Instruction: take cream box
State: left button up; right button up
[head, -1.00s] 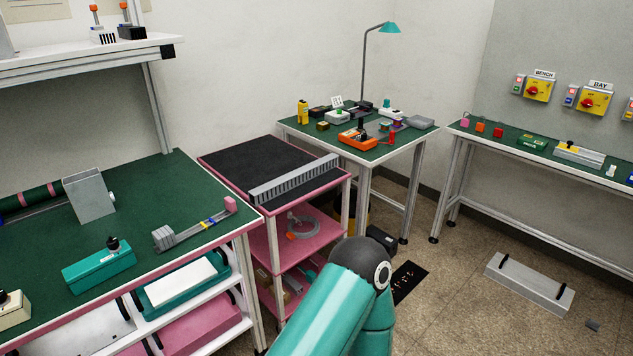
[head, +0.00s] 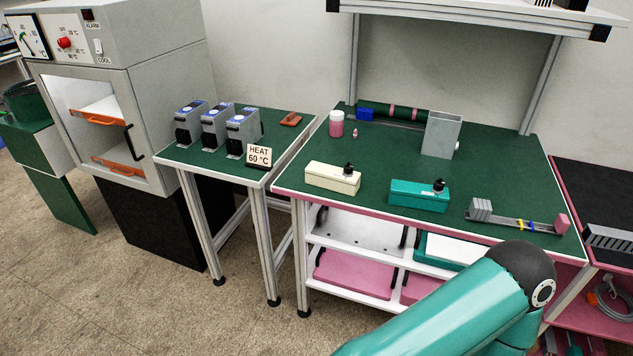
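The cream box (head: 332,178) is a long low box with a black knob on top. It sits near the front left edge of the green-topped workbench (head: 382,158) in the head view. A similar teal box (head: 419,195) with a black knob stands to its right. A teal arm link of mine with a dark joint crosses the lower right of the view. Neither of my grippers shows, and nothing of mine touches the cream box.
A grey holder (head: 442,134), a pink-and-white jar (head: 337,124) and a slotted fixture (head: 515,220) share the bench. An oven (head: 120,115) stands further left. Floor at lower left is clear.

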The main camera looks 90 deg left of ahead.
aim_at(318, 174)
jog(key=z, duration=0.75)
jog(key=i, duration=0.15)
jog(key=u, duration=2.15)
jog(key=i, duration=0.25)
jog(key=u, duration=1.8)
jog(key=k, duration=0.6)
jog(key=u, duration=0.45)
jog(key=i, duration=1.6)
jog(key=z, duration=0.5)
